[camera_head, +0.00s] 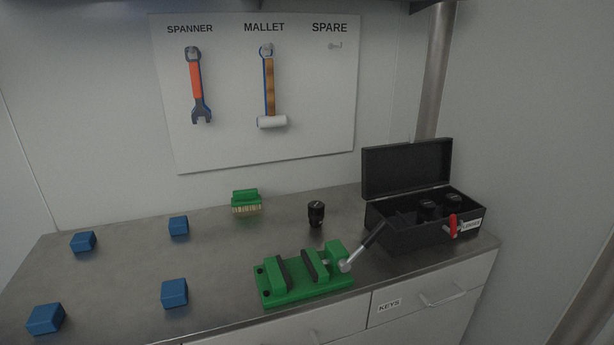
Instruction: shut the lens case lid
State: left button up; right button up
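The black lens case (405,237) stands at the right end of the metal bench. Its lid (407,168) is open and stands upright at the back of the case. Two dark lenses sit inside, one in the middle (427,209) and one at the right (453,203); the left part of the case looks empty. A red latch or handle (453,226) is on the front beside a white label (470,226). Another black lens (316,213) stands upright on the bench, left of the case. Neither of my grippers shows in the head view.
A green brush (246,202) and several blue blocks (174,293) lie further left. A spanner (196,85) and mallet (269,90) hang on the wall board.

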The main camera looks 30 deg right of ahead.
aim_at(400, 168)
jog(key=z, duration=1.75)
jog(key=k+l+z, duration=0.2)
jog(key=l, duration=0.2)
jog(key=i, duration=0.1)
